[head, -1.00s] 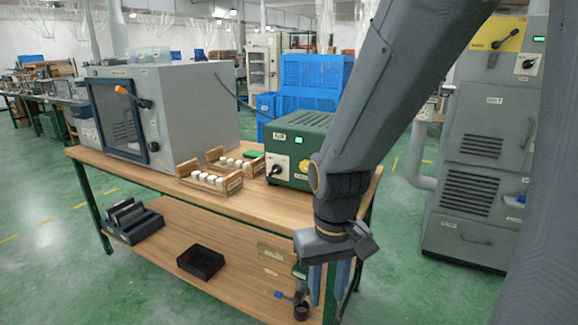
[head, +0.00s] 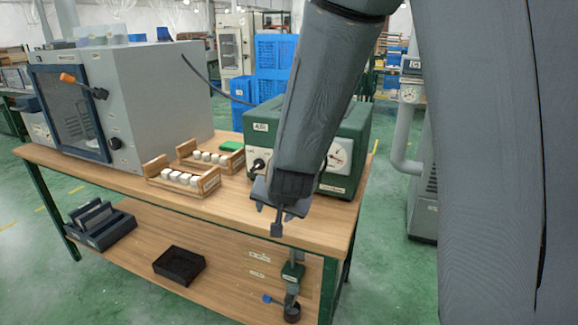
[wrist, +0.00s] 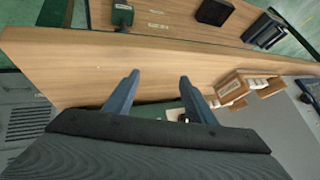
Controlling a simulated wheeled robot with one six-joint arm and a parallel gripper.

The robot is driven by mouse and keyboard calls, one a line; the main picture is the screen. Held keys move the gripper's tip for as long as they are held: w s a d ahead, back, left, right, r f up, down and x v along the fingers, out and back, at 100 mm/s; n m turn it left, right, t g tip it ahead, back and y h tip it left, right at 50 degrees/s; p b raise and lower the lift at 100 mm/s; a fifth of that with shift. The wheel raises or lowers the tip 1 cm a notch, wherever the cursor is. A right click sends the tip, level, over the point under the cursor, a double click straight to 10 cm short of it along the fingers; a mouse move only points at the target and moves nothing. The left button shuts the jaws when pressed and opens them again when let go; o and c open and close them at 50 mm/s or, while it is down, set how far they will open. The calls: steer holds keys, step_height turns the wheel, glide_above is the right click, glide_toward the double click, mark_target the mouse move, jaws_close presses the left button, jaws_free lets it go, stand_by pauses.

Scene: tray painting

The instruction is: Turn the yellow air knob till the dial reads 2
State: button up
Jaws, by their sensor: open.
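The green air box (head: 351,120) stands at the right end of the bench top. The dial's reading is too small to tell. The yellow knob is not visible; my arm covers the middle of the box front. My gripper (head: 276,210) is in front of the box near the bench's front edge. In the wrist view, its two fingers (wrist: 158,80) are spread with nothing between them, above the wooden bench top.
Wooden racks of white pieces (head: 182,183) stand left of the box, beside a grey cabinet (head: 165,95) with an orange-handled door. The lower shelf holds a black tray (head: 180,265) and a clamp-like stand (head: 292,285). The bench top (head: 225,212) is bare along its front.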

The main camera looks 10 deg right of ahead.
steer(key=w+m+t+h, duration=0.1)
steer(key=w, duration=0.1)
steer(key=w+r+m+t+h, duration=0.1)
steer(key=w+m+t, duration=0.1)
steer(key=w, duration=0.1)
steer(key=w+m+t+h, duration=0.1)
steer(key=w+m+h, duration=0.1)
steer(key=w, duration=0.1)
steer(key=shift+d+r+b, duration=0.35)
steer(key=shift+d+r, duration=0.05)
steer(key=w+d+r+m+t+h, duration=0.2)
steer(key=w+d+r+m+h, duration=0.2)
steer(key=w+d+m+h, duration=0.1)
steer(key=shift+w+d+r+t+h, duration=0.15)
steer(key=shift+w+d+t+h, duration=0.2)
steer(key=shift+d+h, duration=0.5)
steer(key=shift+s, duration=0.1)
steer(key=c, duration=1)
